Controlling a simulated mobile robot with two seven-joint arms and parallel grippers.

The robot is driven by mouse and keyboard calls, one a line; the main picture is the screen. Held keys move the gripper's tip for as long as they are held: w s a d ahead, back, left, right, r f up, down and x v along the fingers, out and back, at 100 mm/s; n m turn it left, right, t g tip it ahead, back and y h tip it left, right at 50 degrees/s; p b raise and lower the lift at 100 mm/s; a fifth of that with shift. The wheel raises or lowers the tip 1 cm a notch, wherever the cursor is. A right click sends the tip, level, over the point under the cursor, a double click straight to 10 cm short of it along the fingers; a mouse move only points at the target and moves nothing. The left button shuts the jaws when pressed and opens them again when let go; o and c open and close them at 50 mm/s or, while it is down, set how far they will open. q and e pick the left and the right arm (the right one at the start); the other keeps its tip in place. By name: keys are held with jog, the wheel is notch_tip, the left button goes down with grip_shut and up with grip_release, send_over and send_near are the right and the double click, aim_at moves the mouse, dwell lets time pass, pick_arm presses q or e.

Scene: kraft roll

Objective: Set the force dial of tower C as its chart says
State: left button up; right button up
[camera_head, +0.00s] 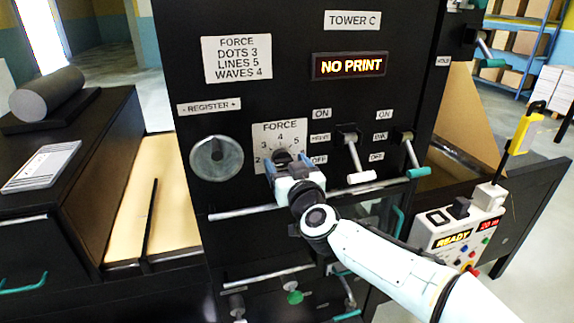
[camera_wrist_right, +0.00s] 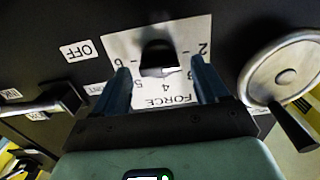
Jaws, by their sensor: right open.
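Tower C (camera_head: 290,85) is a black panel. Its white chart (camera_head: 237,59) reads FORCE, DOTS 3, LINES 5, WAVES 4. The force dial (camera_head: 283,156) is a dark knob on a white scale plate (camera_head: 292,133) numbered about 2 to 6. My right gripper (camera_head: 287,170) is at the dial, partly covering it and the plate's lower part. In the right wrist view the plate is upside down, and the open fingers (camera_wrist_right: 163,84) point at the panel on either side of the knob (camera_wrist_right: 158,57). I cannot tell whether they touch it, nor which number it points to. My left gripper is out of view.
The display (camera_head: 349,65) reads NO PRINT. Left of the dial is the round register wheel (camera_head: 216,158) with a handle. A rail (camera_head: 240,213) runs below. A control box (camera_head: 455,235) reads READY.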

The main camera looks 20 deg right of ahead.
jog(key=shift+c, duration=0.3)
jog(key=c, duration=1)
jog(key=shift+m, duration=0.4)
jog(key=m, duration=0.2)
jog(key=shift+d+m, duration=0.1)
jog(key=shift+m, duration=0.3)
jog(key=m+b, duration=0.1)
jog(key=m, duration=0.3)
jog(key=shift+d+m, duration=0.1)
jog(key=shift+m, duration=0.2)
jog(key=m+b, duration=0.1)
jog(key=m, duration=0.3)
jog(key=shift+f+m, duration=0.15)
jog(key=shift+m, duration=0.15)
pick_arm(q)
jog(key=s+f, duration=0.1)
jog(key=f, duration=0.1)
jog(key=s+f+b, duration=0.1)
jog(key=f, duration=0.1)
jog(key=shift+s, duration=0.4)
pick_arm(e)
jog(key=m, duration=0.4)
jog(key=shift+d+m, duration=0.1)
jog(key=shift+m, duration=0.3)
